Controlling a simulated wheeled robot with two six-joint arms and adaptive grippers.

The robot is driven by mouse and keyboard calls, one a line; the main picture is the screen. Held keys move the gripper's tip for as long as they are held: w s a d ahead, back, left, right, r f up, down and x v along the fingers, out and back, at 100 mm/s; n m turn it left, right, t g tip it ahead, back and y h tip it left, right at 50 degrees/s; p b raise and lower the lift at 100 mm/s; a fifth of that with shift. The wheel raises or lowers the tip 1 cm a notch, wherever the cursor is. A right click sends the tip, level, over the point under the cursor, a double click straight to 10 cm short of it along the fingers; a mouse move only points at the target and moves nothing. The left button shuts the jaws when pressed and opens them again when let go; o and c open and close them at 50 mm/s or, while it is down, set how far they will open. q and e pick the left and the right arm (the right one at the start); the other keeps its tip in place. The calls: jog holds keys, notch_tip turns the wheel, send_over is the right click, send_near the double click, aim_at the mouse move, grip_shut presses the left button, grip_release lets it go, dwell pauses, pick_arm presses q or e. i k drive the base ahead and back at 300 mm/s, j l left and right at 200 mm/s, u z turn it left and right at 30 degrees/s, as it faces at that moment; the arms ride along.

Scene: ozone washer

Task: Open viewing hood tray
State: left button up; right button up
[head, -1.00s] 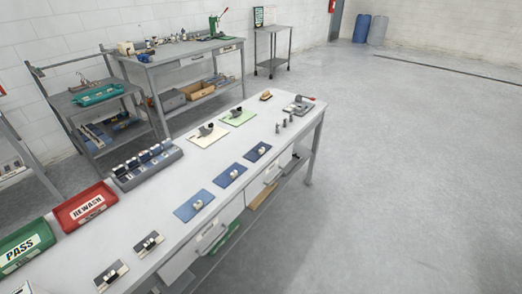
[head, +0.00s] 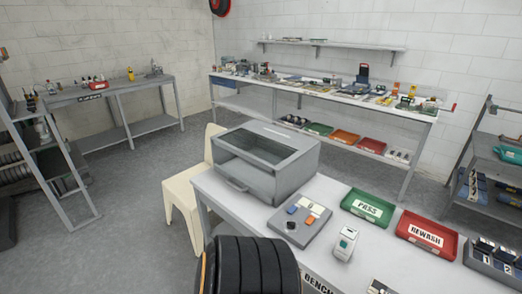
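The viewing hood is a grey box (head: 266,160) on the near left end of the white bench, with a dark window in its sloping top. Neither of my grippers is in view.
Beside the hood are a grey control box (head: 300,221), a small white device (head: 345,243), a green PASS tray (head: 367,208) and a red REWASH tray (head: 427,233). A cream chair (head: 182,200) stands close behind the hood's left side. Open floor (head: 125,225) lies to the left.

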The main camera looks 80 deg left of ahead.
aim_at(260, 182)
jog(key=u, duration=2.85)
jog(key=i+j+u, duration=0.15)
jog(key=i+j, duration=0.35)
